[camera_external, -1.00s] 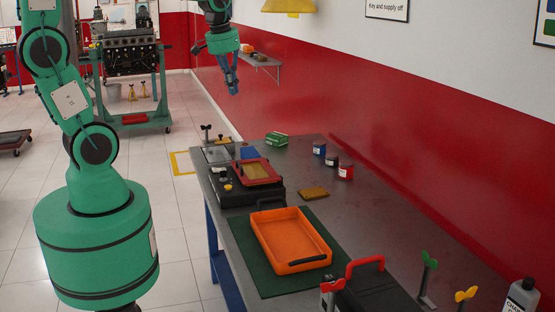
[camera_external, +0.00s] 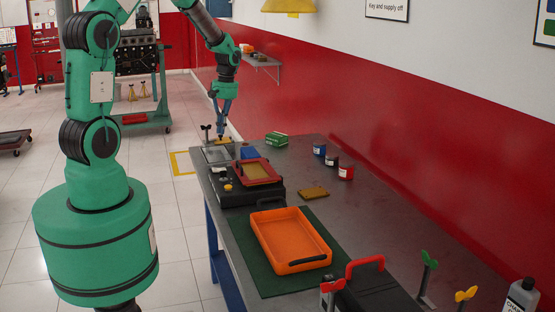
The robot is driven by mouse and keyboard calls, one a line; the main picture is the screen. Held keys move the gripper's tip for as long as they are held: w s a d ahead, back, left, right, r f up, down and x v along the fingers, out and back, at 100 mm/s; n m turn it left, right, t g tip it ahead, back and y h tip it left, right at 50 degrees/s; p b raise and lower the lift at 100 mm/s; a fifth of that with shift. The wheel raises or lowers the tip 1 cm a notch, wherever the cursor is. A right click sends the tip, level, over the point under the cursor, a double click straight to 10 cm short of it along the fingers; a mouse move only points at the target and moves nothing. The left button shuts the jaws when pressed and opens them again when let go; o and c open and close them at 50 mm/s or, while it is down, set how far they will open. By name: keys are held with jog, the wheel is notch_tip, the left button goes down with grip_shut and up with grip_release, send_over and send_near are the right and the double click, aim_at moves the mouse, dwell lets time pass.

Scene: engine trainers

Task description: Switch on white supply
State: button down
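I cannot make out which part is the white supply, and no clearly white switch shows. My gripper (camera_external: 221,134) points down at the far end of the bench, over a small yellow-orange piece (camera_external: 224,141) beside a grey plate (camera_external: 217,154). Its fingertips are close to that piece; I cannot tell whether they touch it or how far apart they are. A black-topped upright handle (camera_external: 206,129) stands just left of the gripper. Similar upright handles, red (camera_external: 332,286), green (camera_external: 429,260) and yellow (camera_external: 466,294), stand at the near end.
The bench (camera_external: 385,225) also holds a black case (camera_external: 262,196) under a red tray (camera_external: 274,179), an orange tray (camera_external: 265,237) on a green mat, a green box (camera_external: 276,139) and small cans (camera_external: 345,172). A red wall bounds the right side.

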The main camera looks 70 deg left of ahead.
aim_at(217, 169)
jog(key=shift+s+a+f, duration=0.2)
jog(key=shift+a+f, duration=0.1)
jog(key=shift+f, duration=0.05)
jog(key=shift+f, duration=0.15)
jog(key=f, duration=0.4)
jog(key=s+f+b, duration=0.1)
jog(key=f, duration=0.4)
jog(key=s+f+b, duration=0.1)
jog(key=f, duration=0.3)
jog(key=shift+f, duration=0.25)
